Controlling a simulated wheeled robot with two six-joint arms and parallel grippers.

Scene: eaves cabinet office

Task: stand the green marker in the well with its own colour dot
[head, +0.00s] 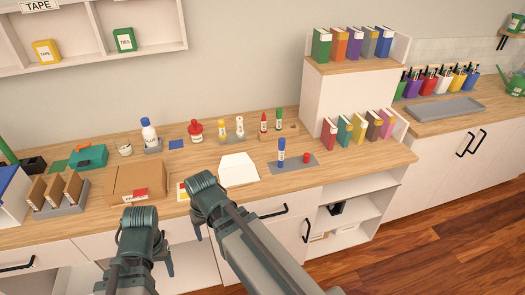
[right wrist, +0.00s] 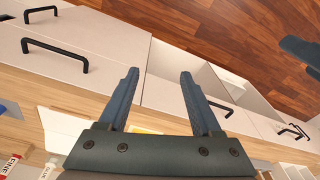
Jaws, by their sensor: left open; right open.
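The green marker (head: 279,118) stands upright at the back of the counter in the head view, at a wooden block (head: 289,132). A red marker (head: 264,122) stands upright just left of it. A blue marker (head: 282,151) stands upright on a grey plate (head: 298,166) in front. The colour dots and wells are too small to make out. My right gripper (head: 204,203) is in front of the counter edge, left of and nearer than the markers; the right wrist view shows its fingers (right wrist: 159,74) apart and empty. My left gripper (head: 142,247) is open, further left and lower.
A white sheet-like item (head: 238,170) lies left of the grey plate. A cardboard box (head: 139,182) stands near the front edge. Glue bottles (head: 240,126) and a red bottle (head: 196,131) stand behind. A white shelf with books (head: 345,95) rises right of the markers. Drawer handles (right wrist: 55,50) project below the counter.

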